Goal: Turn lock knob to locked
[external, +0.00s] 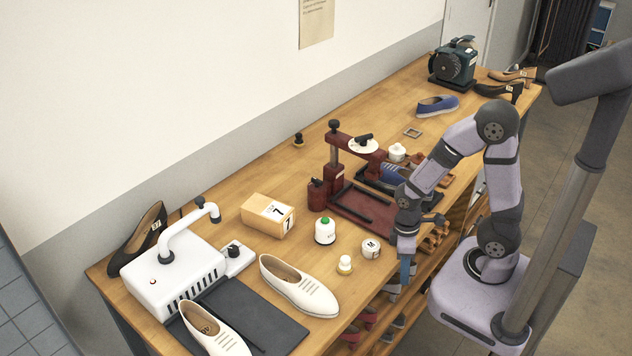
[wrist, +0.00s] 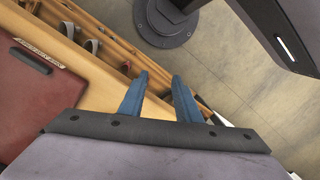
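A dark red press (external: 336,160) stands on the bench. On its top arm is a white round dial with a black knob (external: 364,140). A white machine (external: 172,272) at the near left has another black knob (external: 233,250) on its side block. I cannot tell which one is the lock knob, nor read any lock marks. My gripper (external: 401,284) points down at the bench's front edge, apart from both knobs. In the wrist view its blue fingers (wrist: 160,75) are spread with nothing between them. No knob shows there; a dark red labelled plate (wrist: 35,100) is at the left.
A blue shoe (external: 392,173) sits under the press. A green machine (external: 456,64) is at the far end. Shelves of shoes lie below the front edge.

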